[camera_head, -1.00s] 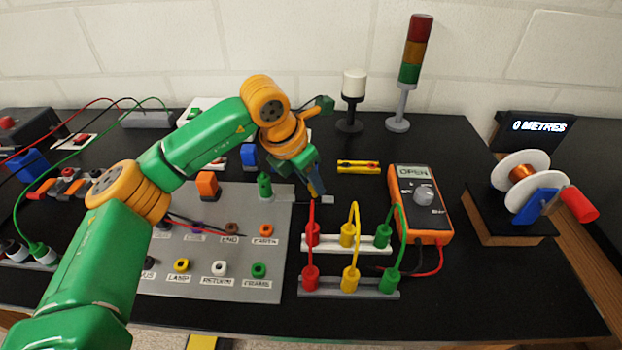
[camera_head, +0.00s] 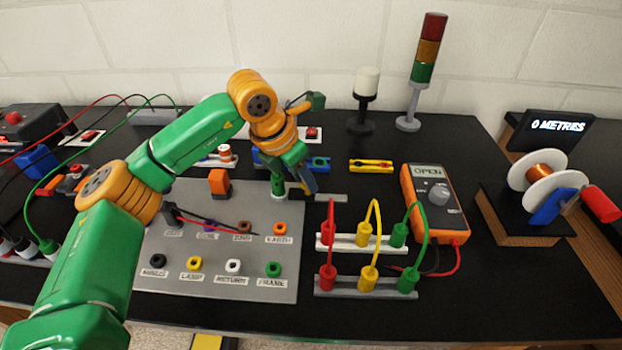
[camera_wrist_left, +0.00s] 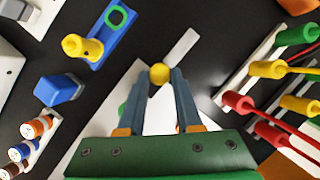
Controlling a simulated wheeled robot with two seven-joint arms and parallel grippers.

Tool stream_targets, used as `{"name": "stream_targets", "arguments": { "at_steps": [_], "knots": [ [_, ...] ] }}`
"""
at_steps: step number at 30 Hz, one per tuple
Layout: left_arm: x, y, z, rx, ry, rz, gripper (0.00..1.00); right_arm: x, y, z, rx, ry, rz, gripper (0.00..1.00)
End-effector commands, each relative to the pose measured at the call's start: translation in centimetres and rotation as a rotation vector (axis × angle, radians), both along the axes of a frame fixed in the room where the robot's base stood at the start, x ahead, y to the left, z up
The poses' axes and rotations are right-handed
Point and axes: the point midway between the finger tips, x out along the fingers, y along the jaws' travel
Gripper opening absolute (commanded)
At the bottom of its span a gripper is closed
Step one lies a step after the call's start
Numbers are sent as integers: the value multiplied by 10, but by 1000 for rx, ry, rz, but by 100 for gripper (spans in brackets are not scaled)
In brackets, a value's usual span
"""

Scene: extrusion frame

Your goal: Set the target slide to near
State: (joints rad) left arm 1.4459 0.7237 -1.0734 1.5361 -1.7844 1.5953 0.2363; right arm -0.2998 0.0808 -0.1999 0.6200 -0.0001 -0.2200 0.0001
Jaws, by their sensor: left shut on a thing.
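The target slide shows as a flat grey strip (camera_head: 330,198) on the black bench, at the right edge of the grey socket panel. It also shows in the left wrist view as a light strip (camera_wrist_left: 181,47) running up and right from the fingertips. My left gripper (camera_head: 308,188) is low over the strip's left part. In the left wrist view its two fingers (camera_wrist_left: 159,84) are shut on a round yellow knob (camera_wrist_left: 159,73). The fingers hide the knob in the head view. No near or far marks on the slide are readable. My right gripper is out of view.
The socket panel (camera_head: 222,284) lies left of the slide. A rack with red, yellow and green plugs (camera_head: 366,289) stands close in front. A multimeter (camera_head: 437,203) lies to the right, and a yellow block (camera_head: 370,166) lies behind. Bare bench separates the multimeter from the spool stand (camera_head: 518,226).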

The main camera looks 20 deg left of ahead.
Motion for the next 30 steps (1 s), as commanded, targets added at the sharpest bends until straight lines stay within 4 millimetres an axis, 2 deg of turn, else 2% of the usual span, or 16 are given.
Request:
{"name": "stream_targets", "arguments": {
  "at_steps": [5,6,8,9,18,20,27,30],
  "knots": [
    [0,1,1,4,-1,4,0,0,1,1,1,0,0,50],
    [0,1,1,3,-1,3,44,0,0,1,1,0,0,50],
    [0,1,1,3,-1,3,60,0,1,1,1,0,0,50],
    [0,1,1,3,-1,3,64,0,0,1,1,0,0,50],
    [-1,2,3,3,0,2,64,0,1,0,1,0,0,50],
    [-3,3,11,2,-1,3,64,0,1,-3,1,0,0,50],
    [-20,13,56,2,-2,3,64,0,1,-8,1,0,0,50],
    [-23,15,64,3,1,3,64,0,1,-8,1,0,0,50]
  ]
}}
